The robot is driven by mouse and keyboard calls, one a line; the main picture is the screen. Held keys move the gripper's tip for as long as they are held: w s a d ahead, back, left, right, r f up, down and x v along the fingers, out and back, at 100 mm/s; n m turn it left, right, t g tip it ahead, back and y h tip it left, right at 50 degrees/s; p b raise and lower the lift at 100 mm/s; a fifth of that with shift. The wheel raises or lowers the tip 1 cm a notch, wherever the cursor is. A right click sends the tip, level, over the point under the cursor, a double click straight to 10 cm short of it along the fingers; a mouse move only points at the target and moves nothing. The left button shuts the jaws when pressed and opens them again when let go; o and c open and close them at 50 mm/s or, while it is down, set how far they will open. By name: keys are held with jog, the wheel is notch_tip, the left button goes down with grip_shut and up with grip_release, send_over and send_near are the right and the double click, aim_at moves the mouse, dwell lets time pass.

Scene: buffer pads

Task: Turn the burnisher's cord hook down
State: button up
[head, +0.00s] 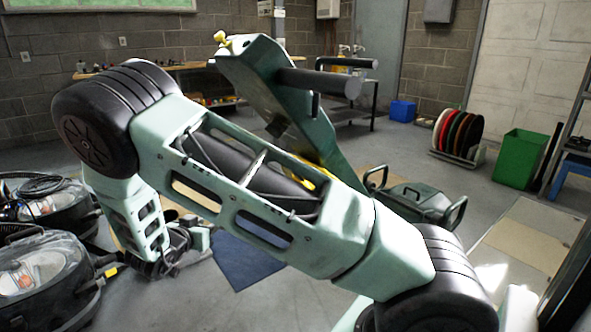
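The burnisher's mint-green handle column (262,68) leans up behind my arm in the head view, with thick dark grips (320,82) on its right side and a yellow part (224,42) at its top left. A thin black part (315,104) sticks out near the lower grip; I cannot tell whether it is the cord hook. Yellow cord or trim shows partly behind my arm. My arm crosses the middle of the view and hides much of the burnisher. My gripper (197,238) seems to be low at the left, apart from the column; its fingers are unclear.
Black-and-grey floor machines (42,270) stand at the left. A dark green machine part (420,203) sits low behind my arm. Colored pads (459,134) stand in a rack near a green bin (520,158). A blue mat (240,262) lies on the floor. Open floor shows at center right.

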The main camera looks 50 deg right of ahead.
jog(key=s+d+r+m+g+h+p, duration=0.2)
jog(key=s+d+r+m+g+h, duration=0.2)
jog(key=s+d+m+g+h, duration=0.55)
jog(key=s+d+r, duration=0.1)
jog(key=d+r, duration=0.1)
jog(key=d, duration=0.2)
jog(key=s+d+r+n+g+b, duration=0.1)
jog(key=d+r, duration=0.1)
jog(key=d, duration=0.2)
jog(key=s+d+r+g+b, duration=0.1)
jog(key=s+d+r, duration=0.1)
jog(key=d, duration=0.2)
jog(key=shift+d+r, duration=0.4)
jog(key=shift+c, duration=0.3)
grip_shut()
